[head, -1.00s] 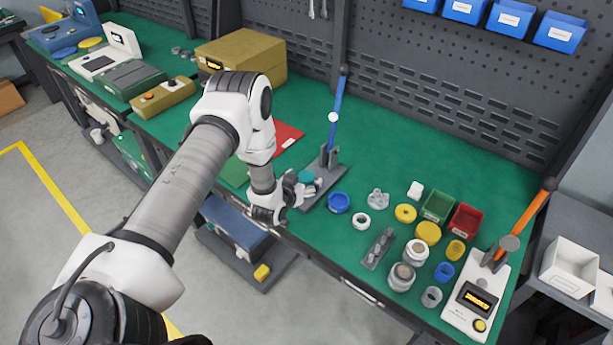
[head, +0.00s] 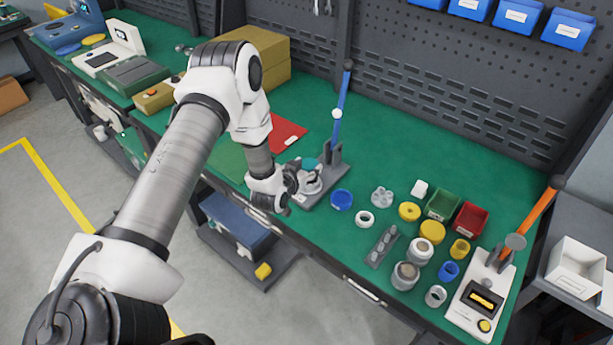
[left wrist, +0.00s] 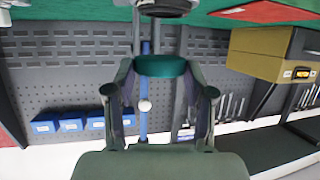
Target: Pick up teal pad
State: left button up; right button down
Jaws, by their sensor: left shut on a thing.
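The teal pad (head: 309,164) is a small round disc. It shows as a dark teal band between my fingers in the left wrist view (left wrist: 160,66). My left gripper (head: 308,180) is shut on it and holds it above the grey base (head: 325,187) of the lever press, which has a blue lever (head: 342,95). In the left wrist view my left gripper's fingertips (left wrist: 160,70) are at either side of the pad. My right gripper is not in view.
A blue ring (head: 342,199), a white ring (head: 365,219), yellow discs (head: 432,231), green (head: 442,204) and red (head: 470,218) bins stand to the right. A red sheet (head: 288,134) and a yellow box (head: 262,55) are behind my arm. The bench's back middle is clear.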

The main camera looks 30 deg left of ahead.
pick_arm(q)
jog(key=s+d+b, duration=0.4)
jog(key=s+d, duration=0.5)
jog(key=s, duration=0.3)
jog(key=d+m+h, duration=0.1)
jog(key=d, duration=0.9)
jog(key=shift+w+d+m+h, duration=0.25)
jog(key=shift+d+m+h, duration=0.1)
jog(key=shift+m+h, duration=0.05)
jog(key=shift+d, duration=0.1)
jog(key=s+a+r+n+y, duration=0.1)
jog(key=a, duration=0.9)
jog(key=shift+a+n+y, duration=0.2)
jog(key=shift+n+y, duration=0.1)
jog(key=shift+y, duration=0.1)
